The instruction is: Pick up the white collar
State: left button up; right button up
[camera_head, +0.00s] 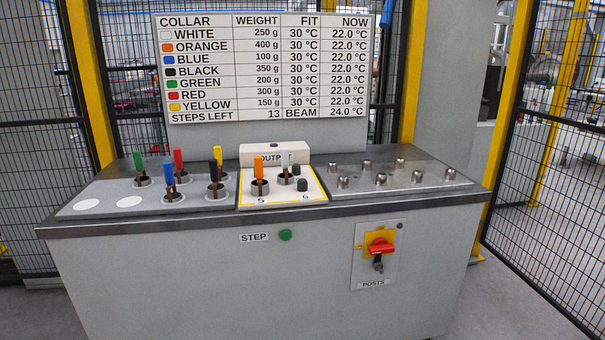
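The white collar (285,163) shows as a pale upright tag over a ring. It stands at the right rear of the yellow-edged output plate (313,187), near the mark 6. The orange collar (259,168) stands left of it, over the mark 5. The output block (268,155) is right behind both collars. Neither of my grippers is in view.
Green (139,163), blue (168,173), red (179,160), black (214,172) and yellow (218,157) collars stand on the left. Metal posts (381,179) stand on the right plate. The front has a green STEP button (285,235) and red POSTS switch (380,247). The board (268,68) lists white at 22.0 °C.

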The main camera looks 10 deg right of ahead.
aim_at(285, 165)
jog(key=z, duration=0.1)
jog(key=i, duration=0.85)
jog(key=u, duration=0.4)
